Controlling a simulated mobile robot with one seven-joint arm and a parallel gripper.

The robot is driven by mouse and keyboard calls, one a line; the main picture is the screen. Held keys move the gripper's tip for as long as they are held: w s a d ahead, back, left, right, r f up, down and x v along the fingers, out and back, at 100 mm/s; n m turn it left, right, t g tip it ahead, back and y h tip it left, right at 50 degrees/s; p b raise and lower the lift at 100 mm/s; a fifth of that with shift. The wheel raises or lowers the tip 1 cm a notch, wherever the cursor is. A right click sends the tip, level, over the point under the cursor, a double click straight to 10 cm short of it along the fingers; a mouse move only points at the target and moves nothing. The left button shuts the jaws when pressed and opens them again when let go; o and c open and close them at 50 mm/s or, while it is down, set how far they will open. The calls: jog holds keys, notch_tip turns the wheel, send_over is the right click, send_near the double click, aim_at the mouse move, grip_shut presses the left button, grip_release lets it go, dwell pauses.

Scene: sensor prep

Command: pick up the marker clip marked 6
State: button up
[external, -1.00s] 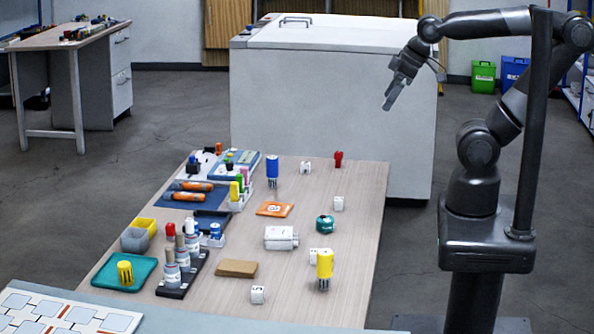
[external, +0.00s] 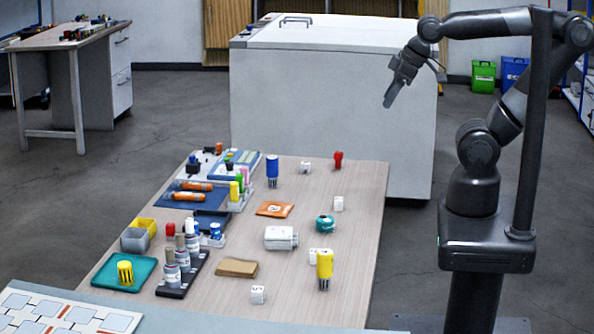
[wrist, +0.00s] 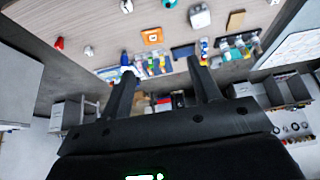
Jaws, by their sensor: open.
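Several small white marker clips stand on the wooden table in the external view: one at the far side (external: 305,167), one at the right (external: 338,203), one behind the yellow cylinder (external: 315,254) and one at the near side (external: 257,295). Their numbers are too small to read, so I cannot tell which is marked 6. In the wrist view, two white clips (wrist: 88,23) (wrist: 127,6) show at the upper left. My gripper (external: 388,103) is open and empty, high above and beyond the table's right edge. Its two spread fingers (wrist: 161,68) show in the wrist view.
A yellow cylinder (external: 325,264), teal roll (external: 324,223), white box (external: 278,238), orange packet (external: 275,209) and red stamp (external: 338,159) stand among the clips. Bottles (external: 183,256) and trays crowd the left side. A large white cabinet (external: 330,110) stands behind the table.

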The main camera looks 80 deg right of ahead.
jog(key=shift+c, duration=0.3)
jog(key=n+g, duration=0.1)
jog(key=g, duration=0.5)
send_over(315, 251)
notch_tip(315, 251, down, 23)
jog(key=f, duration=0.5)
jog(key=shift+w+a, duration=0.15)
jog(key=shift+a, duration=0.15)
jog(key=shift+s+d+f, duration=0.1)
jog(key=shift+d+f, duration=0.05)
jog(key=shift+f, duration=1.25)
jog(key=shift+s+d+f, duration=0.1)
jog(key=shift+f, duration=1.25)
jog(key=c, duration=1.1)
